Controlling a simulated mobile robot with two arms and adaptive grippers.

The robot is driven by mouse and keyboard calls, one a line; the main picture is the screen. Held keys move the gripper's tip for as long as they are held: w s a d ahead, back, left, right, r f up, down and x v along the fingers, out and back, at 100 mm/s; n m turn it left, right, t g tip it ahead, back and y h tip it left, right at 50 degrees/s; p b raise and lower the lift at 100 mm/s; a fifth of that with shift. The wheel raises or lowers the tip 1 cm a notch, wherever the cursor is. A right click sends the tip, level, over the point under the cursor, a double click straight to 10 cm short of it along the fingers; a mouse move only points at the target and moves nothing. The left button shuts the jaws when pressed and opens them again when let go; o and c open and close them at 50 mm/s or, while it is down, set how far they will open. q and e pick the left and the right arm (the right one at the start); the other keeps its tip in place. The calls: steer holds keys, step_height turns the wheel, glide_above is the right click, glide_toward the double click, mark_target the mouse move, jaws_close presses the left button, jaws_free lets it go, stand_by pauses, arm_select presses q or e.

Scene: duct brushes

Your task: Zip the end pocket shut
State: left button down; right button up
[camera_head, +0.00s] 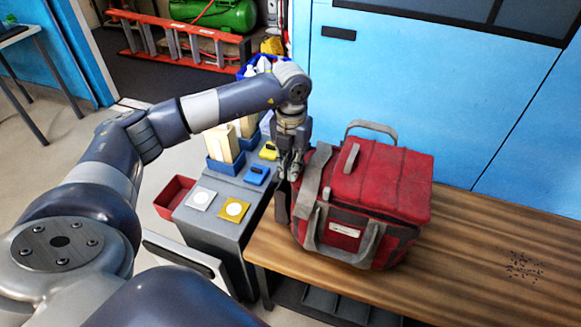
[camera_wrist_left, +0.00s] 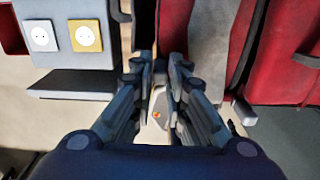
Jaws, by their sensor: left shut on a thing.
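A red soft bag (camera_head: 385,180) with grey straps and handles stands upright on the wooden bench. My left gripper (camera_head: 291,165) is at the bag's left end, pointing down beside its upper edge. In the left wrist view the gripper (camera_wrist_left: 160,92) has its fingers close together, with red bag fabric (camera_wrist_left: 174,28) just beyond the tips. My right gripper is not in view.
A grey cabinet (camera_head: 213,225) stands left of the wooden bench (camera_head: 470,262), bearing switch plates, small yellow and blue items and blue bins. A red bin (camera_head: 174,198) is on the floor. The bench is mostly clear right of the bag.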

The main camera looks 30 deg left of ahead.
arm_select(q)
steer(key=shift+w, duration=0.25)
steer(key=c, duration=1.6)
jaws_free()
steer(key=shift+c, duration=0.2)
steer(key=shift+o, duration=0.3)
step_height(320, 180, up, 12)
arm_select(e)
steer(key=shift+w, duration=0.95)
arm_select(q)
steer(key=shift+s+d+r, duration=0.1)
